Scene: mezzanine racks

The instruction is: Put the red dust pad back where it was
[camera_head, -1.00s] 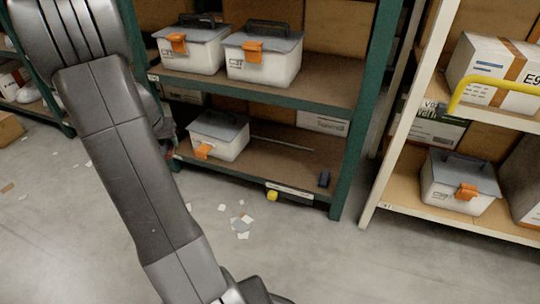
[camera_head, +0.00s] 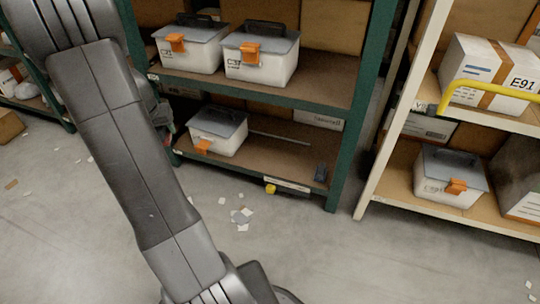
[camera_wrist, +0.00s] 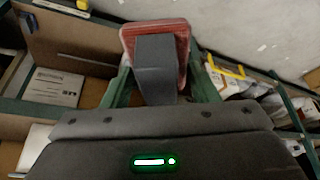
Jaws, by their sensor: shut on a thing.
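The red dust pad (camera_wrist: 183,58) shows at the top centre of the wrist view, with a red rim and a grey block-like handle facing the camera. My gripper (camera_wrist: 158,88) is shut on it, its two green fingers on either side of the grey handle. The pad is held out beyond the fingertips; its far face is hidden. In the head view my arm crosses the left side and hides most of the gripper and pad.
A green rack (camera_head: 338,120) holds lidded bins, including one low bin (camera_head: 217,132). A cream rack (camera_head: 372,190) with a yellow rail (camera_head: 490,88) is at right.

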